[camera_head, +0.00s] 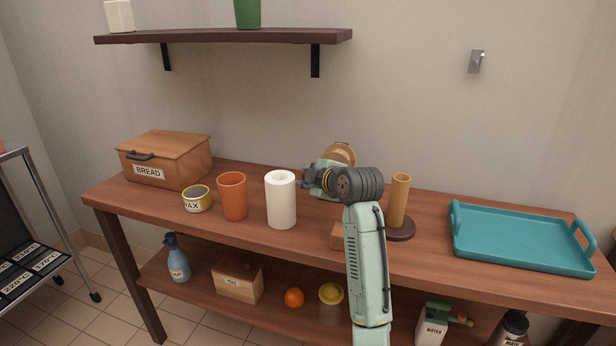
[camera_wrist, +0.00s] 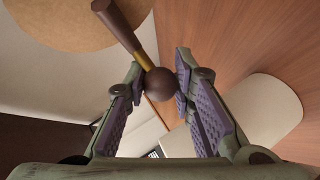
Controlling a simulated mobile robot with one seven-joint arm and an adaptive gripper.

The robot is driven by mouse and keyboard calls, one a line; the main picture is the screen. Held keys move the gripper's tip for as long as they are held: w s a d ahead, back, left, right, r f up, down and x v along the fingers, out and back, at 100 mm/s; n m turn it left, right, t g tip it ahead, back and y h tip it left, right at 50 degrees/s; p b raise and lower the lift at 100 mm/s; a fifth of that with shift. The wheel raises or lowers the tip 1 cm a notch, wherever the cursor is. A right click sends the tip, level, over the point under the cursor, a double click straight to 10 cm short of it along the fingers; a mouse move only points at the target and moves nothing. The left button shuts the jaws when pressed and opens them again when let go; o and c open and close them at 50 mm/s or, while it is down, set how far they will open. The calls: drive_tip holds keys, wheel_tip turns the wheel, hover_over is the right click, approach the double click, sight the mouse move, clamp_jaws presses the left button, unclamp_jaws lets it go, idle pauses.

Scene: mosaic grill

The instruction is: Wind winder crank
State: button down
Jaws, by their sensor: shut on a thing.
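My gripper (camera_head: 312,180) is above the wooden table, just right of the white roll. In the wrist view the gripper (camera_wrist: 160,75) has its purple-padded fingers closed around a dark brown ball (camera_wrist: 160,86). The ball joins a short brass rod (camera_wrist: 144,60) and a dark brown bar (camera_wrist: 117,24); this looks like the winder crank. A round tan face (camera_wrist: 65,20) lies behind the bar. In the head view the brown winder drum (camera_head: 340,152) shows behind my wrist, mostly hidden, and a wooden block (camera_head: 337,236) shows below my arm. The crank is hidden there.
The white roll (camera_head: 281,202) stands close left of my gripper, beside an orange cup (camera_head: 233,198) and a wax tin (camera_head: 197,200). A tan tube (camera_head: 399,192) stands on a dark round base right of my arm. A teal tray (camera_head: 520,240) lies at the right.

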drive_tip(key=f+n+g+h+p, duration=0.2)
drive_tip(key=shift+s+d+h, duration=0.1)
drive_tip(key=shift+d+h, duration=0.3)
drive_tip(key=shift+s+d+f+n+g+h+p, duration=0.15)
drive_tip(key=shift+d+f+n+g+h+p, duration=0.3)
drive_tip(key=shift+h, duration=0.4)
drive_tip(key=shift+s+d+f+n+g+h+p, duration=0.1)
drive_tip(key=shift+d+f+n+g+h+p, duration=0.2)
drive_tip(key=shift+n+h+p, duration=0.4)
drive_tip(key=shift+f, duration=0.1)
drive_tip(key=c, duration=1.3)
unclamp_jaws()
drive_tip(key=shift+c, duration=0.2)
drive_tip(key=v, duration=1.2)
drive_tip(key=shift+a, duration=0.2)
